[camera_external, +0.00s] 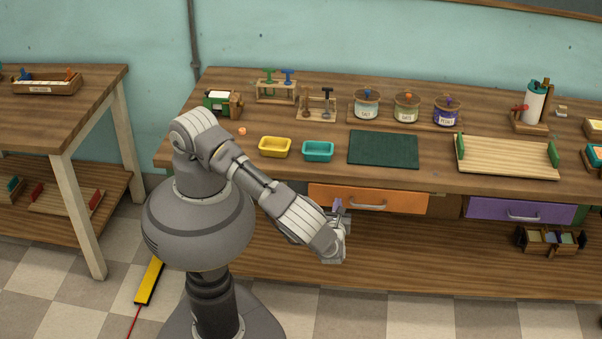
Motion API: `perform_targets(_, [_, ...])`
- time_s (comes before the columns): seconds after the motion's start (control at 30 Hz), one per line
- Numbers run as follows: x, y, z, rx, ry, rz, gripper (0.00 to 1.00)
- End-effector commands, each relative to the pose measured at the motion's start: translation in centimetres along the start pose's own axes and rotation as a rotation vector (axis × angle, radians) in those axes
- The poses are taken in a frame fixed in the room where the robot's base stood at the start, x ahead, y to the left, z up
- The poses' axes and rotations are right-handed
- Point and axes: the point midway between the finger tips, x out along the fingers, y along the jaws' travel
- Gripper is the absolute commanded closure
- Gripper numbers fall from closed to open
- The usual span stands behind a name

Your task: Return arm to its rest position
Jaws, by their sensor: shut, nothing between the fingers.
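My arm reaches from my round grey body toward the right and slopes down in front of the workbench (435,178). My gripper (338,205) is at the arm's end, beside the left part of the orange drawer front (385,199), below the bench top. It is shut and I see nothing held in it. The fingertips are small in the picture, and I cannot tell whether they touch the drawer front. The orange drawer looks closed.
The bench top holds a yellow tray (275,147), a teal tray (318,151), a dark green mat (383,149), several lidded jars and a wooden board (507,157). A purple drawer (515,210) is to the right. The floor at the lower right is clear.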

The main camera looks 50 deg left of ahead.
Motion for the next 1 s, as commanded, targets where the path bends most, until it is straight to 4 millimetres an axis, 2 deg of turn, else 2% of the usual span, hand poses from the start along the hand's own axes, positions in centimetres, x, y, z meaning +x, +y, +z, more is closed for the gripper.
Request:
perform_targets(0.03, [-1.5,-0.1,-0.1,-0.001,0.003,-0.006,1.00])
perform_targets(0.2, [-6.2,-0.1,0.1,-0.001,0.006,-0.008,1.00])
perform_targets(0.4, [-10.1,-0.1,0.0,-0.001,0.005,-0.006,1.00])
perform_targets(0.53, [-11.2,0.0,-0.1,-0.001,0.005,-0.003,1.00])
perform_targets(0.73, [-11.6,-0.6,0.4,-0.036,0.048,0.039,1.00])
perform_targets(0.87, [-11.7,-3.4,2.9,-0.192,0.220,0.203,1.00])
perform_targets(0.97, [-10.9,-7.1,7.0,-0.404,0.413,0.391,1.00])
perform_targets(1.0, [-10.2,-8.7,9.2,-0.503,0.491,0.466,1.00])
